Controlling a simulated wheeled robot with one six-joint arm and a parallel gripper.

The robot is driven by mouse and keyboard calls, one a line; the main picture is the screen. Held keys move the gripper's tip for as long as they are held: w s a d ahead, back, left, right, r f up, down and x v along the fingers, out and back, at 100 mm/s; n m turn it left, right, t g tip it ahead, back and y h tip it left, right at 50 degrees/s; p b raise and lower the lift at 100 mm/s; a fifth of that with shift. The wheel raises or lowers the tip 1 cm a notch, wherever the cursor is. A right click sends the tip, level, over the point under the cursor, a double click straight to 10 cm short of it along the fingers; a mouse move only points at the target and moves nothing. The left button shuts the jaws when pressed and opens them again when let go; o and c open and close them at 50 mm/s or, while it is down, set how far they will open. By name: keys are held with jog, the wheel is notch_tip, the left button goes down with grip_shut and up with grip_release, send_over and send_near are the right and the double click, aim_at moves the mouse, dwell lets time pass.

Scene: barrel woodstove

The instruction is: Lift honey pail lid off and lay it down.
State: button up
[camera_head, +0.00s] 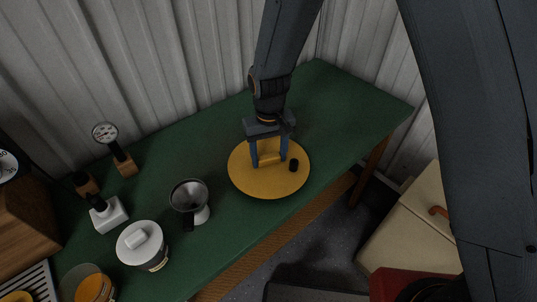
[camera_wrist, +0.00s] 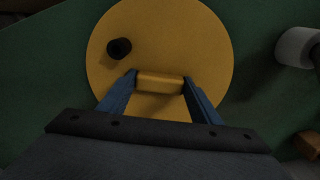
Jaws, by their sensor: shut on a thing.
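A flat, round yellow disc (camera_head: 242,179), which looks like the honey pail lid, is over the right part of the green table. It carries a short yellow bar handle (camera_wrist: 160,80) and a small black knob (camera_head: 294,165) off to one side. My gripper (camera_head: 268,160) points down over the disc and is shut on the bar, one blue finger at each end. In the wrist view the disc (camera_wrist: 200,45) fills the middle below the fingers. I cannot tell whether the disc touches the table, and no pail wall shows under it.
A grey metal funnel-like cup (camera_head: 189,195) stands left of the disc. Further left are a white lidded pot (camera_head: 141,244), an open jar with orange contents (camera_head: 93,288) and a dial gauge on a wooden block (camera_head: 124,165). The green table (camera_head: 345,100) is clear at the back right.

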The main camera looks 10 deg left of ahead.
jog(key=shift+f, duration=0.7)
jog(key=o, duration=1.7)
jog(key=shift+r+b, duration=1.2)
jog(key=shift+r, duration=2.7)
jog(key=s+d+r+m, duration=0.1)
jog(key=d+r, duration=0.3)
jog(key=d, duration=1.2)
jog(key=shift+s+m+t, duration=0.2)
jog(key=shift+m+t, duration=0.1)
jog(key=shift+m, duration=0.6)
jog(key=s+d+m, duration=0.1)
jog(key=s+d, duration=0.1)
jog(key=d, duration=0.2)
jog(key=s+d+r, duration=0.1)
jog(key=s+d, duration=0.2)
jog(key=d, duration=0.1)
jog(key=s+d+m, duration=0.1)
jog(key=s+d, duration=0.1)
jog(key=d, duration=0.2)
jog(key=shift+s+r+m+t, duration=0.3)
jog(key=shift+r, duration=0.05)
jog(key=shift+c, duration=0.5)
